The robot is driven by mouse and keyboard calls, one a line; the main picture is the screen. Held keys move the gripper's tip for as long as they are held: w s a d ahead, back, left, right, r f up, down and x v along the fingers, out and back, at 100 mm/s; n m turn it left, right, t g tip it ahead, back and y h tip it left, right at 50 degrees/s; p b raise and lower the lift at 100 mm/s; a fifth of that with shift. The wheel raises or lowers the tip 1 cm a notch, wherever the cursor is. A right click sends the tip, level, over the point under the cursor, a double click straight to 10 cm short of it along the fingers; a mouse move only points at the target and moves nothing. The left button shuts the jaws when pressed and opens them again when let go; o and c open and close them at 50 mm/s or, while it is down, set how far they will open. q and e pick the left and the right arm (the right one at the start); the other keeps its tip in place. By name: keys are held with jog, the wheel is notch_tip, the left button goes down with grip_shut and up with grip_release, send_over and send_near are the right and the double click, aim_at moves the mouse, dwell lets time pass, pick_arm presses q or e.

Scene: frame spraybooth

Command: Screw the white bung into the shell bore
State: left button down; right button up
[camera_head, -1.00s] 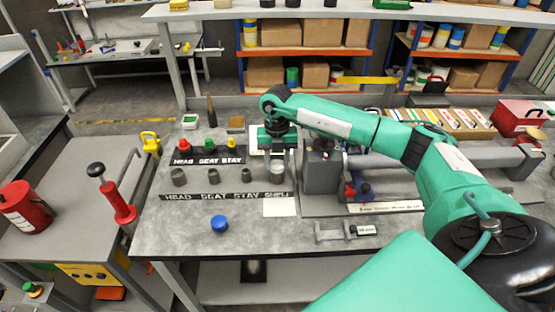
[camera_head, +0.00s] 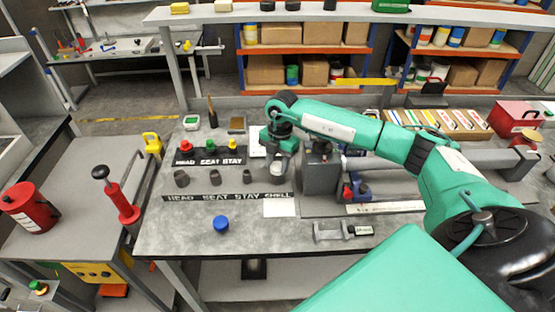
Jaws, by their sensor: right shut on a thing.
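My right gripper (camera_head: 281,172) points down over the SHELL end of the lower label strip (camera_head: 228,196). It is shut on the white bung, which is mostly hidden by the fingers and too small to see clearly. The shell bore is below the gripper and also hidden, so I cannot tell how far the bung is in it. Three dark grey bores stand in the same row to the left: head (camera_head: 181,178), seat (camera_head: 215,178) and stay (camera_head: 247,176). My left gripper is not in view.
Red (camera_head: 186,146), green (camera_head: 210,145) and yellow (camera_head: 232,144) bungs stand behind the bores. A grey block (camera_head: 320,178) is close right of the gripper. A blue cap (camera_head: 221,223) lies in front, with clear tabletop around it.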

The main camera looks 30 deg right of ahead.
jog(key=shift+a, duration=0.1)
jog(key=shift+m, duration=0.3)
jog(key=m+p, duration=0.1)
jog(key=m, duration=0.1)
jog(key=shift+s+r+m+p, duration=0.1)
jog(key=shift+m+p, duration=0.25)
jog(key=shift+m, duration=0.05)
jog(key=shift+m+t, duration=0.3)
jog(key=shift+m, duration=0.5)
jog(key=o, duration=0.9)
